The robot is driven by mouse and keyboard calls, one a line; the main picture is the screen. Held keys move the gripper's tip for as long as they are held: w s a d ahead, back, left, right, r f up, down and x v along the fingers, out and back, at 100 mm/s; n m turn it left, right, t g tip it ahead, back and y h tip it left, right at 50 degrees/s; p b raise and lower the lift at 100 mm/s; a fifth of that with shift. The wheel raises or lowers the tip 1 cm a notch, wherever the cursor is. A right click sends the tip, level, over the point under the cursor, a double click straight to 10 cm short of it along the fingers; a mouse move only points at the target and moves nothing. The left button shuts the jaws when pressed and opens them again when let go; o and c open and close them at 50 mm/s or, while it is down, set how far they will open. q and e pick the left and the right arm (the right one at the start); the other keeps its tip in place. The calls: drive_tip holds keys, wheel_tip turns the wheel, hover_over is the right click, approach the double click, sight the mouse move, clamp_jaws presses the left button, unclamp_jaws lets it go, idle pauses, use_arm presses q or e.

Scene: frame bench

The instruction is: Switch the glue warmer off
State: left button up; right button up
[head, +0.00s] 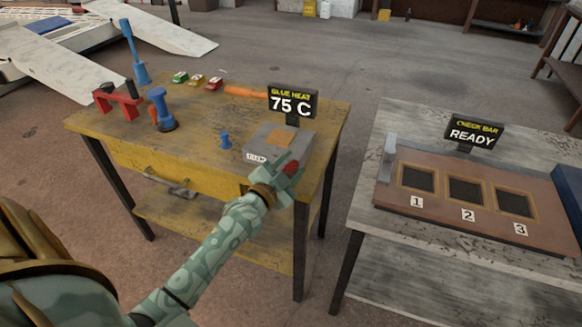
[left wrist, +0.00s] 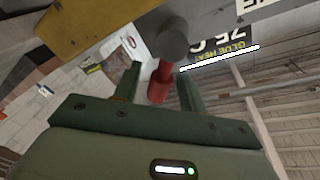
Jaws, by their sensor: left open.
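The glue warmer (head: 262,143) is a grey box with an orange top, at the right front of the yellow workbench. Its black sign (head: 292,102) reads "GLUE HEAT 75 C"; part of it also shows in the left wrist view (left wrist: 233,38). My left gripper (head: 284,172) is at the warmer's front right corner, with its jaws open. A red lever (head: 291,167) shows at its fingers. In the left wrist view the red lever (left wrist: 160,85), with a dark grey rounded part beyond it, stands between the two open fingers (left wrist: 162,88). I cannot tell whether they touch. My right gripper is out of view.
The yellow workbench (head: 95,124) also carries a red clamp (head: 118,103), blue tools, a small blue peg (head: 225,140) and toy cars. A grey bench (head: 405,240) on the right holds a brown board with numbered recesses and a "CHECK BAR READY" sign. Floor shows between the benches.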

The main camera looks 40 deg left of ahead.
use_arm(q)
drive_tip(key=shift+c, duration=0.3)
clamp_jaws()
